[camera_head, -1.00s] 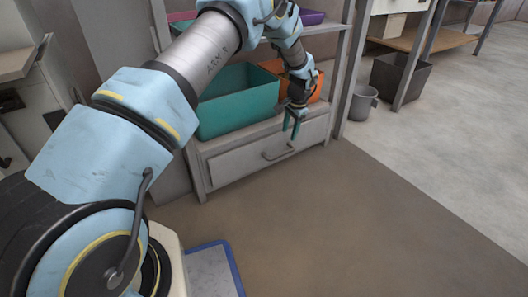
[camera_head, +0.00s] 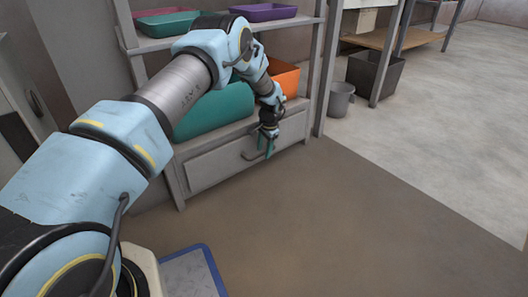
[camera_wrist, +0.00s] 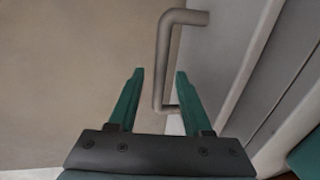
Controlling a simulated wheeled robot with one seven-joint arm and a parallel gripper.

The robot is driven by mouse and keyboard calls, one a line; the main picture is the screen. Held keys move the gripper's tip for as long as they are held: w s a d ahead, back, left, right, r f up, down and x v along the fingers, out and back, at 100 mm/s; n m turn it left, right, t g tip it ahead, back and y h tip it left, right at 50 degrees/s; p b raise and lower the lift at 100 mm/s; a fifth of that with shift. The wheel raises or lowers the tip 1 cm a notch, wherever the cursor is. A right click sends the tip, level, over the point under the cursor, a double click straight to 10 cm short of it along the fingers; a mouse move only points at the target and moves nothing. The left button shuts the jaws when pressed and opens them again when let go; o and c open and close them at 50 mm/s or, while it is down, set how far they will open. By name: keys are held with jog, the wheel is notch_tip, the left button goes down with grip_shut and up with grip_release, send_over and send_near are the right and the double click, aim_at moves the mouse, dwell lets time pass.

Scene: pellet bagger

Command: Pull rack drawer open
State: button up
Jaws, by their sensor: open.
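The rack drawer (camera_head: 215,166) is a grey front at the bottom of the rack, and it looks shut. Its bar handle (camera_head: 252,154) is grey and sits at the middle of the front. In the wrist view the handle (camera_wrist: 163,60) stands out from the drawer front (camera_wrist: 212,50). My gripper (camera_head: 266,155) has green fingers pointing down in front of the drawer, close to the handle. In the wrist view my gripper (camera_wrist: 159,75) is open, and the handle's near end shows between its fingers, nearer the right one. I cannot tell whether they touch.
Above the drawer are a teal bin (camera_head: 215,110) and an orange bin (camera_head: 286,78). Shallow trays, one purple (camera_head: 263,12), lie on the upper shelf. A grey bucket (camera_head: 339,98) stands right of the rack. The brown floor (camera_head: 330,220) before the drawer is clear.

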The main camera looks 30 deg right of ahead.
jog(key=shift+c, duration=0.3)
grip_shut()
dwell(1.1)
